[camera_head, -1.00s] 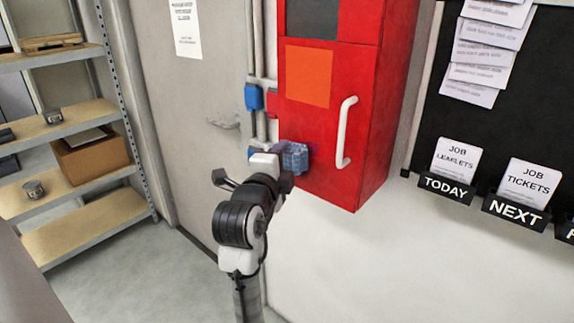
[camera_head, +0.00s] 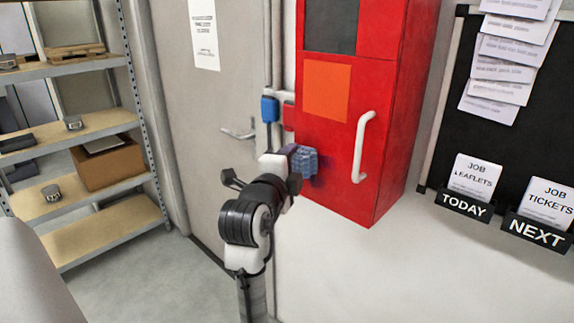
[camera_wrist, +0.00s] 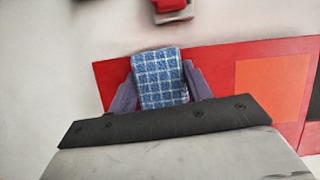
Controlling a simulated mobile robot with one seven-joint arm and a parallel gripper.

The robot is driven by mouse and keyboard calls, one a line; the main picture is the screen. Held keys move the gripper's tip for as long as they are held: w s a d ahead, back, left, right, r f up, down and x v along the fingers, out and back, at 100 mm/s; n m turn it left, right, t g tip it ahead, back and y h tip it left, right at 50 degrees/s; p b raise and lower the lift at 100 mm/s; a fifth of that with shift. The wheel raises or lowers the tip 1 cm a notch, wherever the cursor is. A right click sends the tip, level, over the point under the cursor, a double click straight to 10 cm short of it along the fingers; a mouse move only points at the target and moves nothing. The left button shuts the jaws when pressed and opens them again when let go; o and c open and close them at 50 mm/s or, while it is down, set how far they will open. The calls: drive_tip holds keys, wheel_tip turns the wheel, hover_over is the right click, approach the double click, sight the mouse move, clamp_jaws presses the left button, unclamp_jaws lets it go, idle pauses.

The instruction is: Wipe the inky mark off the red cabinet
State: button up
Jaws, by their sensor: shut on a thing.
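The red cabinet (camera_head: 345,140) hangs on the wall right of the door, with an orange square panel (camera_head: 326,90) and a white handle (camera_head: 362,147) on its front. My gripper (camera_head: 292,160) is at the cabinet's lower left. It is shut on a blue checked cloth (camera_head: 304,161), which shows between the purple fingers in the wrist view (camera_wrist: 160,78). The cloth is in front of the cabinet's red face; I cannot tell whether it touches. I see no inky mark; the cloth and gripper hide part of the lower left front.
A blue box (camera_head: 269,109) and pipes run along the wall left of the cabinet. A grey door (camera_head: 205,110) with a lever handle is further left, then shelves (camera_head: 95,123) with a cardboard box. A black board (camera_head: 480,130) with papers hangs at right.

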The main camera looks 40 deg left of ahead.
drive_tip(key=shift+s+d+b, duration=0.15)
drive_tip(key=shift+d+b, duration=0.05)
drive_tip(key=shift+d, duration=1.25)
drive_tip(key=shift+s+d+b, duration=0.1)
drive_tip(key=shift+d+b, duration=0.05)
drive_tip(key=shift+d, duration=2.9)
drive_tip(key=s, duration=0.6)
drive_tip(key=shift+a, duration=0.25)
drive_tip(key=s, duration=0.3)
drive_tip(key=shift+a+b, duration=0.1)
drive_tip(key=shift+b, duration=0.25)
drive_tip(key=shift+a, duration=0.1)
